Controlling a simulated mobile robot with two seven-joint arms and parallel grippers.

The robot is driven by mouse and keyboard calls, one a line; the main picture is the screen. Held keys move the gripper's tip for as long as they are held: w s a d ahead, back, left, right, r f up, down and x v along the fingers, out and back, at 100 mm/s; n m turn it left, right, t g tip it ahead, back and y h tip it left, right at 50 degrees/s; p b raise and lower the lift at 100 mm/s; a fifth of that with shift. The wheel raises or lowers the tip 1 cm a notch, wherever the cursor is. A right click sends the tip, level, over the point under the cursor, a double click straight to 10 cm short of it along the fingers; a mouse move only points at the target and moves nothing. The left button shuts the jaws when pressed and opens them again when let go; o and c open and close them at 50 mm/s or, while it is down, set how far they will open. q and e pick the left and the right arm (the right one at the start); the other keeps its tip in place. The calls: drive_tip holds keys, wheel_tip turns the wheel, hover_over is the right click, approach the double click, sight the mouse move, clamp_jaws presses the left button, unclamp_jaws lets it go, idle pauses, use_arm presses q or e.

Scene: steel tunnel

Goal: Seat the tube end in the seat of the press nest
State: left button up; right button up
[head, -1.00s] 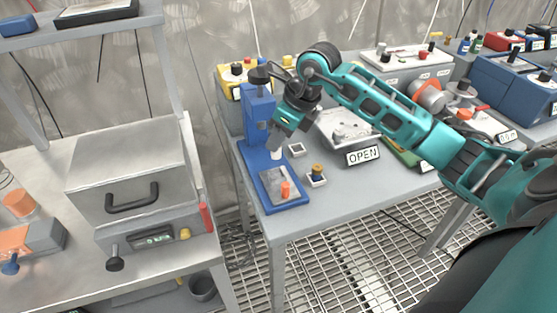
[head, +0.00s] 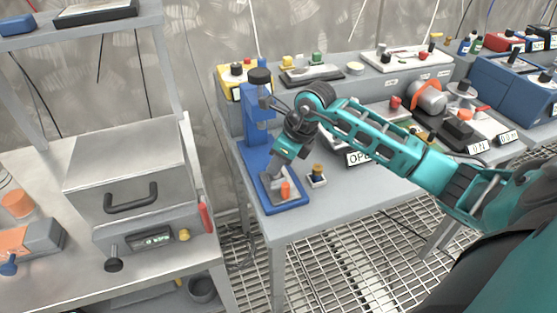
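The blue press (head: 257,134) stands at the left end of the right-hand table, with a dark knob on top. Its blue base (head: 291,205) carries a grey bed and a small orange piece (head: 286,189). My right gripper (head: 271,178) reaches down over this base, in front of the press column. Its fingers are small and blend with the grey bed, so I cannot tell whether they hold the tube end or touch the nest. I cannot make out the tube end or the seat. My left gripper is not in view.
A small white holder with a dark and amber piece (head: 318,174) stands right of the press base. A grey box with a handle (head: 130,170) stands on the left bench. The table's front is clear.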

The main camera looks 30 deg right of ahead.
drive_tip(key=o, duration=0.4)
drive_tip(key=shift+r, duration=0.15)
drive_tip(key=shift+r, duration=0.25)
drive_tip(key=v, duration=1.1)
drive_tip(key=shift+r, duration=0.3)
drive_tip(key=shift+s+d, duration=0.1)
